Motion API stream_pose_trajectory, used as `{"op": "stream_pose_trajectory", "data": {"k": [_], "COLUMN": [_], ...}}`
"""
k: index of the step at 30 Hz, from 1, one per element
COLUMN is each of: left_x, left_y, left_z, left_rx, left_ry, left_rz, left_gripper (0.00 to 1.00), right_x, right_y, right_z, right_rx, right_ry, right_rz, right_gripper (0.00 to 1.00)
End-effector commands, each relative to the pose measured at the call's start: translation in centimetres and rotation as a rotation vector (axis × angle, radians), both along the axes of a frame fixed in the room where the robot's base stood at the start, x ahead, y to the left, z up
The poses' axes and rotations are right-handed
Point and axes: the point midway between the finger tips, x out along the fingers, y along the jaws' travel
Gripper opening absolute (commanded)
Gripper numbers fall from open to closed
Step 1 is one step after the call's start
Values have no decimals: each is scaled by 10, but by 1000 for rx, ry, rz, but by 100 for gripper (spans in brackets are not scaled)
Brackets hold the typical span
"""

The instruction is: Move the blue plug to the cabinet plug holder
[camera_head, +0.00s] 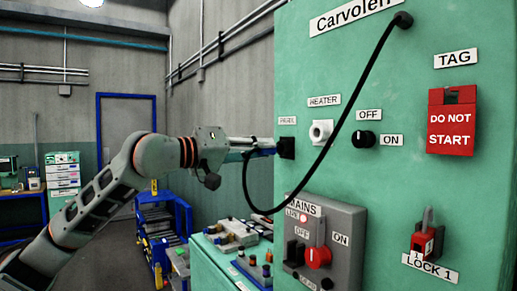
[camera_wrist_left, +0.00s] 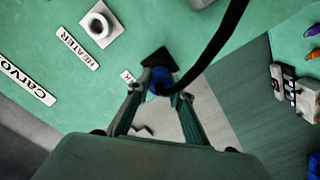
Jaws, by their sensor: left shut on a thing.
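The blue plug (camera_head: 263,153) is at the end of a black cable on the green cabinet (camera_head: 400,190). My left gripper (camera_head: 266,146) is shut on it, level with a black square holder (camera_head: 287,148) under a small label. In the left wrist view the blue plug (camera_wrist_left: 160,83) lies between the fingertips of my left gripper (camera_wrist_left: 158,90), right up against the black holder (camera_wrist_left: 158,58). How deep it sits in the holder is hidden. The white HEATER socket (camera_head: 321,132) beside it is empty. My right gripper is not in view.
The black cable (camera_head: 338,110) loops from the cabinet's top down to the plug. An OFF/ON knob (camera_head: 363,139), a grey MAINS box (camera_head: 335,245) with a red switch and a red tag (camera_head: 451,122) are on the panel. A green bench (camera_head: 215,262) with small parts stands below.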

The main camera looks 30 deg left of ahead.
Motion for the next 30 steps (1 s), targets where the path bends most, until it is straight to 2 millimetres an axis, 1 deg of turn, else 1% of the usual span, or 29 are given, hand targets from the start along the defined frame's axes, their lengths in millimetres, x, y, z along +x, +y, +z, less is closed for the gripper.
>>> {"op": "stream_pose_trajectory", "data": {"k": [30], "left_x": [21], "left_y": [-9], "left_z": [1], "left_rx": [1], "left_ry": [-1], "left_rz": [1], "left_gripper": [0], "right_x": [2], "right_y": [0], "right_z": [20], "right_rx": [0], "right_ry": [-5], "right_rz": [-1], "right_gripper": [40]}}
